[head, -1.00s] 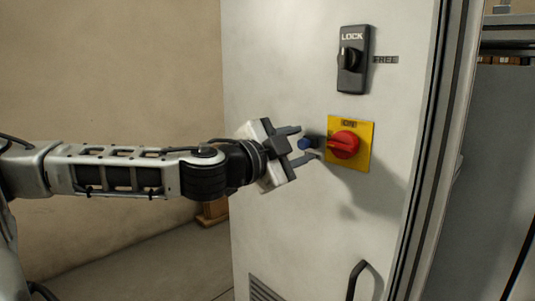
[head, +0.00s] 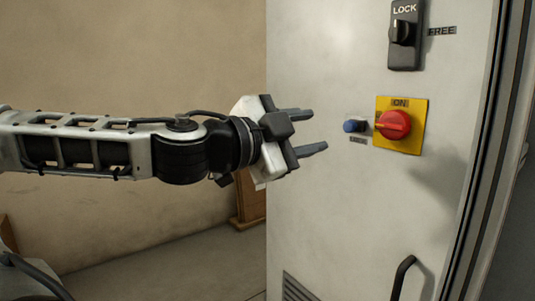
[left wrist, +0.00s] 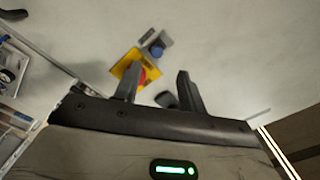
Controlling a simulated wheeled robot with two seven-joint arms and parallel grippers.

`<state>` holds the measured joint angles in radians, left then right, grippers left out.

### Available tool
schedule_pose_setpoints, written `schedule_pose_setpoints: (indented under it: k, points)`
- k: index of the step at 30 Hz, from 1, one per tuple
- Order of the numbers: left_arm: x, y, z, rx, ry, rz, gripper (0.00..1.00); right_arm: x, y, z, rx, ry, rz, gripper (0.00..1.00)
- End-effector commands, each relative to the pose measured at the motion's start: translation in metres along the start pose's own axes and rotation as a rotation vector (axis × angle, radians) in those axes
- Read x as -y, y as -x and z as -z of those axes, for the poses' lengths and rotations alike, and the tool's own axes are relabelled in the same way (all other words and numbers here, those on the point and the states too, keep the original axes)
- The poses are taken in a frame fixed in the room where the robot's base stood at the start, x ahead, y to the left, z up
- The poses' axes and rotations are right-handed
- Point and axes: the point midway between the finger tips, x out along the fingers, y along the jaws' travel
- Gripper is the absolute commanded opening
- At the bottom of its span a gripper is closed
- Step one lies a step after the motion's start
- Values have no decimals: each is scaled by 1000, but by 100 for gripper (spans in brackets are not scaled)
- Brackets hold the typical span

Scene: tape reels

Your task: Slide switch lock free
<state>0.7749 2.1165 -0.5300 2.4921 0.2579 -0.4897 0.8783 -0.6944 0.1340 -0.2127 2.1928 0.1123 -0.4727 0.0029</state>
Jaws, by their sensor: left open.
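The black lock switch (head: 403,37) is at the top of the grey cabinet door in the head view, with "LOCK" printed on its plate. Its dark knob has a pale mark, and a "FREE" label (head: 441,31) sits to its right. My left gripper (head: 319,131) is open and empty, with its fingers pointing right, below and left of the lock switch and apart from it. In the left wrist view the open fingers (left wrist: 159,88) show against the door. The lock switch cannot be made out clearly there. My right gripper is not in view.
A red rotary switch (head: 393,124) on a yellow plate (head: 413,143) and a blue button (head: 353,126) lie just beyond the left fingertips. A black door handle (head: 402,276) is lower down, and a vent (head: 298,288) is at bottom left of the door.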

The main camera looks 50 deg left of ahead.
Motion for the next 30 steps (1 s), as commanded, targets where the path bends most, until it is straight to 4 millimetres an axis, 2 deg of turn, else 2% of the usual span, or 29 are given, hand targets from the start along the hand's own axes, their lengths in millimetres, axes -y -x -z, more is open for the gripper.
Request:
schedule_pose_setpoints:
  k: [1, 4, 9, 15, 30]
  points:
    - [-7, 8, -7, 4, -8, 8, 41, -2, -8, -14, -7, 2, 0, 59]
    - [-8, 22, -7, 3, -5, 10, 41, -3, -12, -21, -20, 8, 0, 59]
    - [-5, 46, -5, 4, -4, 8, 41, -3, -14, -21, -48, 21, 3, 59]
    - [-3, 64, -3, 3, -2, 3, 41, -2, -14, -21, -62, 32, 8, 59]
    - [-2, 71, -1, 1, 1, 1, 41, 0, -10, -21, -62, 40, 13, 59]
